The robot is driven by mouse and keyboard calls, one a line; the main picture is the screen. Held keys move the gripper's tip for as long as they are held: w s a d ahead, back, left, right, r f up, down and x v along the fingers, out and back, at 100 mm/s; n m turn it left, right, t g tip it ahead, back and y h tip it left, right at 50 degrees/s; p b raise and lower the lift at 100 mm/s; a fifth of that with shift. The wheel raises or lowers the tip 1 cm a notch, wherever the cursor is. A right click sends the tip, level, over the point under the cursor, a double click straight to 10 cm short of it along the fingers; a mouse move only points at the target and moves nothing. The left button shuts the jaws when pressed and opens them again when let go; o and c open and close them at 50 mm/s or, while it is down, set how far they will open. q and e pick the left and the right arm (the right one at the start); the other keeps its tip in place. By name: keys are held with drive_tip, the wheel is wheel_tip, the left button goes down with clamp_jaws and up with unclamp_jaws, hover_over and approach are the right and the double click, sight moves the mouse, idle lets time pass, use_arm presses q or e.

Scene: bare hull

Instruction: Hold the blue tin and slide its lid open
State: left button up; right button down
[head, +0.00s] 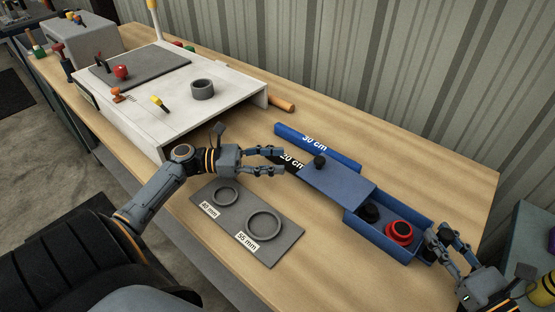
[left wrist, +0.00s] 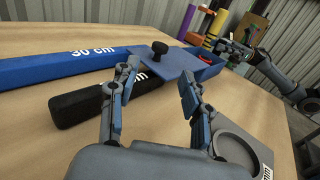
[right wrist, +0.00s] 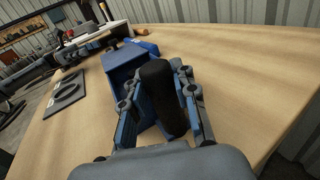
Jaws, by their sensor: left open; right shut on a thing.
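The blue tin (head: 347,222) lies on the bench with its right part open, showing a black item (head: 369,212) and a red round item (head: 398,232) inside. Its blue lid (head: 337,185) with a black knob (head: 319,161) is slid out to the left, past the tin's left end. It also shows in the left wrist view (left wrist: 165,62). My right gripper (head: 440,242) is at the tin's right end, shut on a black grip (right wrist: 163,98) there. My left gripper (head: 281,161) is open and empty, left of the lid and apart from the knob.
A black 20 cm bar (left wrist: 85,104) lies beside my left fingers, and a blue 30 cm bar (head: 318,147) behind it. A grey ring board (head: 278,243) lies in front. A white raised stand (head: 150,110) is at left.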

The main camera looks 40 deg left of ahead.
drive_tip(key=c, duration=1)
unclamp_jaws()
drive_tip(key=shift+o, duration=0.2)
